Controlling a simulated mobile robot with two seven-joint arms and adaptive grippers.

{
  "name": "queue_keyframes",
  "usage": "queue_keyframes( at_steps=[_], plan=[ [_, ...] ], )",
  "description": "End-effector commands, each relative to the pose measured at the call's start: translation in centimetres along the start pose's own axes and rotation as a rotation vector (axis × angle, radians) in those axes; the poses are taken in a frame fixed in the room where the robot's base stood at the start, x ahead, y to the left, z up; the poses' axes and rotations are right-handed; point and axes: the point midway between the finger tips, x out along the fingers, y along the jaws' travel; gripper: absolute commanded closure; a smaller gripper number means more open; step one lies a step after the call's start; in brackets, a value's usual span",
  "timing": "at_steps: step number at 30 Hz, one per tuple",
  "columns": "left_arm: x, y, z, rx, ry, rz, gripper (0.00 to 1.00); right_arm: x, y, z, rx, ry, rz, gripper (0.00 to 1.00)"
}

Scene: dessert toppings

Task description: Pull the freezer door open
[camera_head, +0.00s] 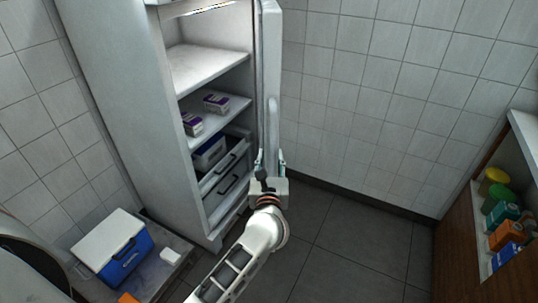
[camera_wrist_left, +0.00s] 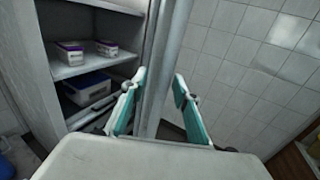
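The tall white freezer (camera_head: 120,70) stands at the left with its door (camera_head: 268,60) swung wide open, seen nearly edge-on. The door also shows in the left wrist view (camera_wrist_left: 168,45). My left gripper (camera_head: 269,160) is at the lower part of the door. In the left wrist view its two teal fingers (camera_wrist_left: 160,78) are spread apart, one on each side of the door's edge or handle. I cannot tell whether either finger touches it. My right gripper is in neither view.
Inside the freezer are shelves with small purple-and-white tubs (camera_head: 215,103) and drawers (camera_head: 228,184). A blue cooler box (camera_head: 128,262) with a white lid sits at the lower left. A wooden shelf unit (camera_head: 458,240) with jars stands at the right. The tiled floor (camera_head: 345,245) between is clear.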

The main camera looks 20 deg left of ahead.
Motion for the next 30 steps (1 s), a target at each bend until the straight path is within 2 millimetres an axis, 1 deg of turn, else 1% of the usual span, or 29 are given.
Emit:
queue_keyframes(
  at_steps=[30],
  plan=[
    [-6.2,-1.9,0.0,-0.001,0.001,-0.001,0.70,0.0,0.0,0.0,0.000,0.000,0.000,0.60]
  ],
)
